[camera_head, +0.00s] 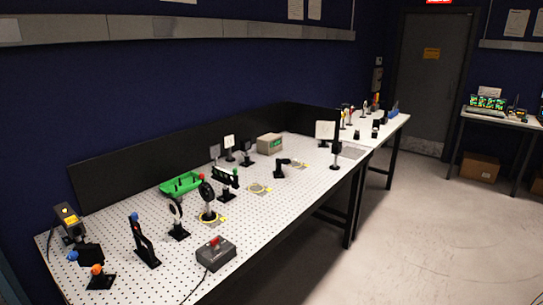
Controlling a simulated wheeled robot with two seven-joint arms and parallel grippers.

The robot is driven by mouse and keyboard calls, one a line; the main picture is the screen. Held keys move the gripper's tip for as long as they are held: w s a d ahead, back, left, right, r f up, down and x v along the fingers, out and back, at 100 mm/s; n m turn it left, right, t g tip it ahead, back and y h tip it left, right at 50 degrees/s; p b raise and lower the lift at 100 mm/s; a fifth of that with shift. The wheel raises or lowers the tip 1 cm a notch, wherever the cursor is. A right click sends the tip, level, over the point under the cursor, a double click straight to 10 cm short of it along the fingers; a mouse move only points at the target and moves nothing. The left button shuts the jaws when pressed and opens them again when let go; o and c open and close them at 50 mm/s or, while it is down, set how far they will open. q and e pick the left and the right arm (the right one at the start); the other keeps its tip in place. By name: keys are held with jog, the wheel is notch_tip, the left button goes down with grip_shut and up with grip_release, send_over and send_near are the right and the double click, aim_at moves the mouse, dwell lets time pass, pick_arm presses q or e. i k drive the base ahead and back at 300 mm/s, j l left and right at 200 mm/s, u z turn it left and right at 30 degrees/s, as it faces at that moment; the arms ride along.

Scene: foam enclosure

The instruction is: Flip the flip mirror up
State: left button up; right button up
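A white perforated optical table (262,215) runs from the lower left to the centre right. A small black mount with a sideways arm (281,168) stands near its middle; it may be the flip mirror lowered, but I cannot tell for sure. A black round optic with a red top (207,193) stands upright on a yellow-marked base to the left. A paler round optic on a black post (177,217) stands beside it. Neither of my grippers is in view.
A grey box with a red switch (215,253) sits at the table's front edge. A green tray (181,184), a beige box (269,143), and black posts with blue knobs (144,242) and orange knobs (98,278) stand around. The floor (410,230) at right is clear.

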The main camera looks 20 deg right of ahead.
aim_at(285, 161)
jog(key=i+l+u, duration=0.1)
jog(key=l, duration=1.4)
jog(key=l+u, duration=0.1)
jog(key=l, duration=1.35)
jog(key=z, duration=0.35)
